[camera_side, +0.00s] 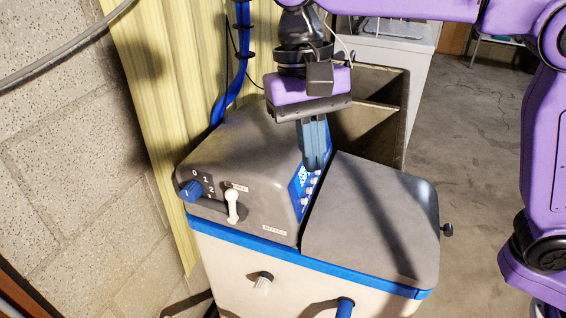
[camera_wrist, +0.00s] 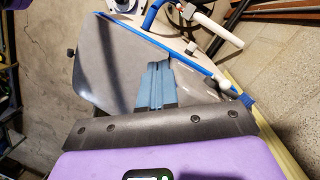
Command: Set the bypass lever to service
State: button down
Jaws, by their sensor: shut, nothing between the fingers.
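The water softener (camera_side: 370,200) has a grey top with a blue trim band. On its front face at the left is a small white lever (camera_side: 232,204), which hangs roughly upright below a small white label I cannot read. It is most likely the bypass lever. My gripper (camera_side: 315,167) is shut and empty, pointing down over the blue button panel, to the right of the lever and apart from it. Whether its tips touch the panel I cannot tell. In the wrist view the shut fingers (camera_wrist: 157,68) lie over the grey top.
A blue knob (camera_side: 191,191) marked 0, 1, 2 sits left of the lever. A white knob (camera_side: 262,283) and a blue pipe (camera_side: 345,307) stick out of the lower front. A block wall (camera_side: 70,150) is at the left. Floor to the right is open.

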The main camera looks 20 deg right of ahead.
aim_at(272, 191)
jog(key=w+a+f+n+t+y, duration=0.1)
jog(key=f+n, duration=0.2)
jog(key=n, duration=0.7)
jog(key=w+a+f+n+t+y, duration=0.1)
jog(key=f+n, duration=0.3)
jog(key=n, duration=0.6)
jog(key=w+a+f+n+t+y, duration=0.1)
jog(key=w+f+n+t+y, duration=0.1)
jog(key=n, duration=0.8)
jog(key=shift+w+a+f+t, duration=0.3)
jog(key=shift+w+a+f, duration=0.05)
jog(key=shift+w+f, duration=0.35)
jog(key=shift+w+a, duration=0.5)
jog(key=shift+a, duration=0.3)
jog(key=shift+w+a, duration=0.5)
jog(key=shift+a, duration=0.25)
jog(key=shift+r, duration=0.1)
